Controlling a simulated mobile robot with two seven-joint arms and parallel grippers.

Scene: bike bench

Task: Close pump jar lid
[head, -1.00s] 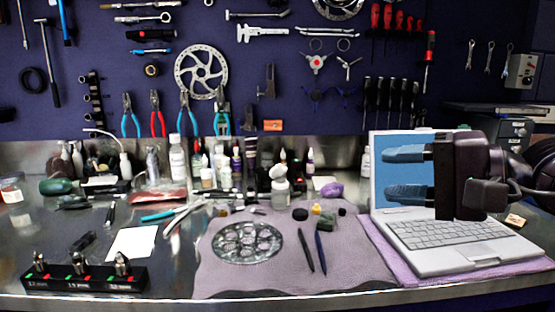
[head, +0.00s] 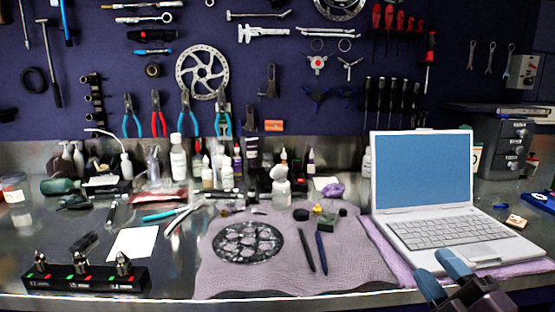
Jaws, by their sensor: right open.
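A small whitish pump jar (head: 281,191) stands at the back edge of the purple mat, near the middle of the head view. Its pale top sits over the body, but it is too small to tell whether the lid is open or shut. My right gripper (head: 439,276) is at the bottom right, in front of the laptop. Its two blue fingers are apart with nothing between them. It is well to the right of the jar and nearer to me, not touching it. My left gripper is out of view.
An open laptop (head: 440,234) stands on the right. The purple mat (head: 345,262) holds a round dark disc (head: 248,242) and two dark pens. Several bottles crowd the back of the metal bench around the jar. A black socket rack (head: 86,279) is at front left.

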